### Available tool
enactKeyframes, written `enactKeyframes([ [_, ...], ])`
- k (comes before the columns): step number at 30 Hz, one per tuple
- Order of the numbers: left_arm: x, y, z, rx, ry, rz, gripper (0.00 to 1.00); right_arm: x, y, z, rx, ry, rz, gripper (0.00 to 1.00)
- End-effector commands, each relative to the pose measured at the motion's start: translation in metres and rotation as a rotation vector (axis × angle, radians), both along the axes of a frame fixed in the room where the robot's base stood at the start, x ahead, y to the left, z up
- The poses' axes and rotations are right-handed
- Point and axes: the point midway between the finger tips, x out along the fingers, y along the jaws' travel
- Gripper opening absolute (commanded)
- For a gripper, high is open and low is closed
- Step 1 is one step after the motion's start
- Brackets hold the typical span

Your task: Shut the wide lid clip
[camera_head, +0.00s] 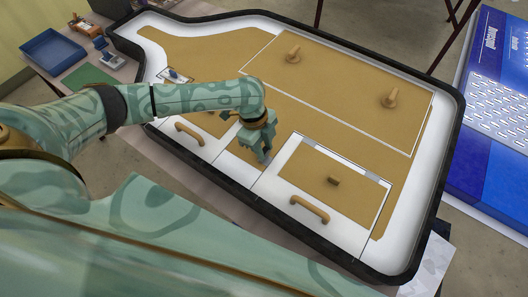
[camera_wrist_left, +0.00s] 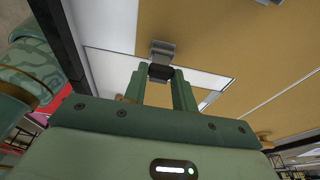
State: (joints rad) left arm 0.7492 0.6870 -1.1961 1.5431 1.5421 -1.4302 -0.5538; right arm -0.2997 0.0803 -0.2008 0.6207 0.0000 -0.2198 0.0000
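My left gripper (camera_head: 263,157) points down over the front middle of the lightbox, between two handled lids. In the left wrist view its two fingers (camera_wrist_left: 160,76) stand apart. A grey clip-like bracket (camera_wrist_left: 162,48) sits just beyond the fingertips, with a dark block (camera_wrist_left: 160,71) between them. I cannot tell whether the fingers touch the block, or whether this is the wide lid clip. In the head view the gripper hides this spot. My right gripper is not in view.
The lightbox (camera_head: 450,160) has a raised dark rim. A lid with a curved handle (camera_head: 310,209) and small block (camera_head: 333,180) lies right of the gripper; another handle (camera_head: 190,133) is left. Two pegs (camera_head: 293,54) (camera_head: 391,98) stand on the large back panel. A blue tray (camera_head: 52,50) is far left.

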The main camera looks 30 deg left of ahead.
Motion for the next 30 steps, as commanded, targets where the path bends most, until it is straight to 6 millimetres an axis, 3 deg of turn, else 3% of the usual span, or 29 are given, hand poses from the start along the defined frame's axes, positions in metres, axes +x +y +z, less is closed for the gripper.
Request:
enactKeyframes([
  [30,-0.004,-0.024,-0.006,-0.009,0.003,-0.001,0.09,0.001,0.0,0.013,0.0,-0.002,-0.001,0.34],
])
